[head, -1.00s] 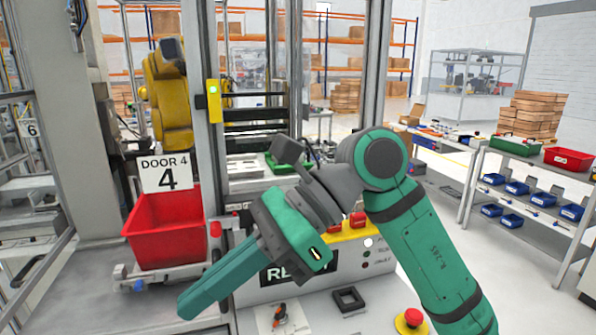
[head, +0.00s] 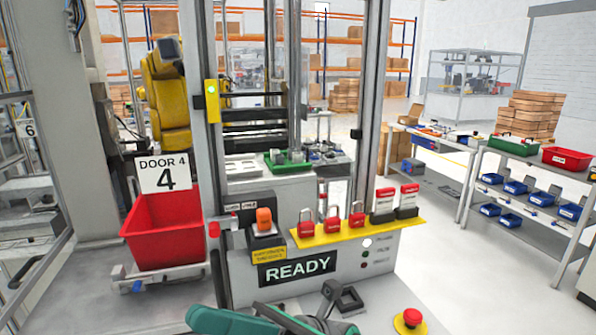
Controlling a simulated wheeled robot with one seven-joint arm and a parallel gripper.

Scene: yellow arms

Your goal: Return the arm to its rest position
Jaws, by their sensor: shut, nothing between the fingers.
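The lower part of the gripper and most of my arm are cut off by the frame edge.
A yellow shelf (head: 340,234) with red padlocks and tags sits above the sign. An orange knob (head: 264,219) is left of it. A red emergency button (head: 408,320) is at lower right.

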